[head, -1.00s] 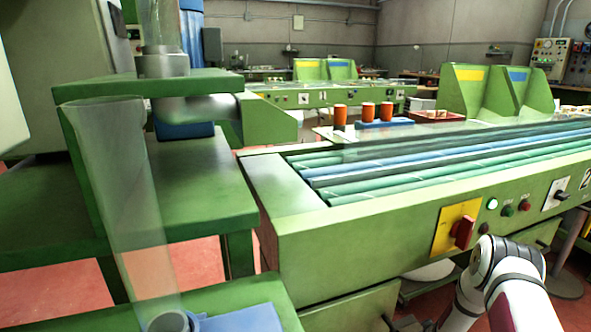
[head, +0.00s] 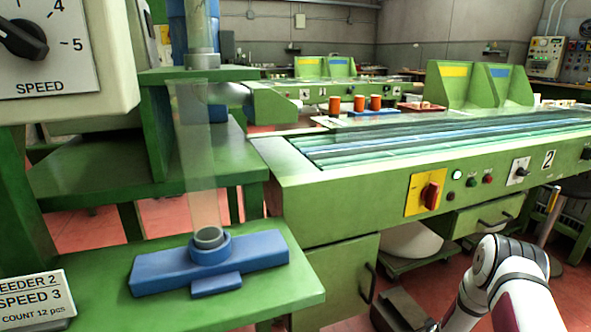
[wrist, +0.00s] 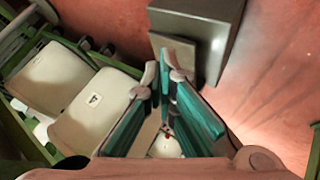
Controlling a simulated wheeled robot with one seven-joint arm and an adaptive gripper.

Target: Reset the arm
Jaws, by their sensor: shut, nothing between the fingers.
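My arm shows at the lower right of the head view as white and dark-red links with a grey joint; its gripper end is out of that view. In the wrist view my gripper (wrist: 165,78) points down over the red floor, with its teal-padded fingers shut and empty. A grey box-like thing (wrist: 212,35) lies beyond the fingertips. The fingers appear clear of it, though the gap is hard to judge.
A green machine with roller bed (head: 330,213) stands beside my arm. Its red switch (head: 430,195) and drawer handle (head: 495,222) face the arm. A green feeder stand with a blue base (head: 160,275) is at left. In the wrist view, cream bins (wrist: 92,110) sit left of the gripper.

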